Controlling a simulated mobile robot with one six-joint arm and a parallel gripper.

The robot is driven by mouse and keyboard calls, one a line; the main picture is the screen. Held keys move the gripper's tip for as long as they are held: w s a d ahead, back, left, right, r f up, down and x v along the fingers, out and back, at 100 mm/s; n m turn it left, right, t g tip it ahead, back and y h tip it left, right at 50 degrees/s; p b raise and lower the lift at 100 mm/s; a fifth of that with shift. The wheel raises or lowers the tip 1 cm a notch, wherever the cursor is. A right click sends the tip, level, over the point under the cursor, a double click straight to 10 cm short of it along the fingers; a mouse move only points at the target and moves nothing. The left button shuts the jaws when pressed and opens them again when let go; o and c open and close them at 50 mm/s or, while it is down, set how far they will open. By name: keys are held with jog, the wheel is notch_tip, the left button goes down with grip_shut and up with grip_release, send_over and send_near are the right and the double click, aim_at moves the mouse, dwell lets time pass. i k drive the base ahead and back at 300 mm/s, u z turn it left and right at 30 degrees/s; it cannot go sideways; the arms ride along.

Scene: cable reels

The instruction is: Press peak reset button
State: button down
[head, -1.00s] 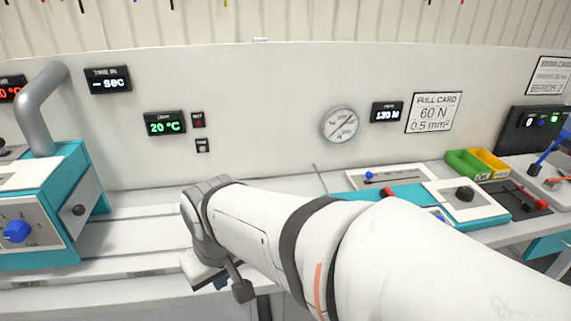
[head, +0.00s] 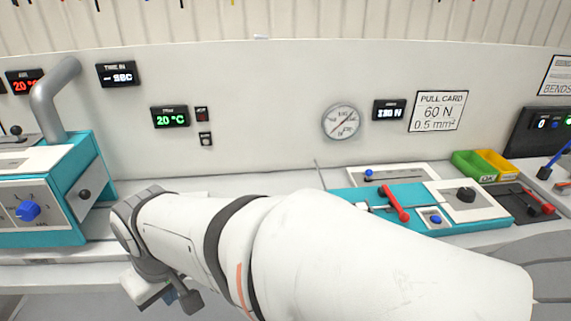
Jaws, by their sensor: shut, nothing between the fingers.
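A blue button (head: 436,219) sits on a small pale plate at the front of the teal bench unit (head: 410,195), right of the red lever (head: 396,203). I cannot read a label on it. A black display (head: 389,110) on the back panel reads about 130 N, beside a round dial gauge (head: 341,122). My arm crosses the lower middle of the view, and its wrist end is at the lower left, well left of the button.
A black knob (head: 466,194) stands on a white plate right of the button. A green bin (head: 473,165) and yellow bin (head: 498,163) stand behind it. A teal machine with a blue knob (head: 27,210) and grey pipe (head: 50,97) is at left.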

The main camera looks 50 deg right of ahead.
aim_at(437, 219)
jog(key=u, duration=0.05)
jog(key=k, duration=1.75)
jog(key=z, duration=2)
jog(key=i, duration=1)
jog(key=z, duration=0.05)
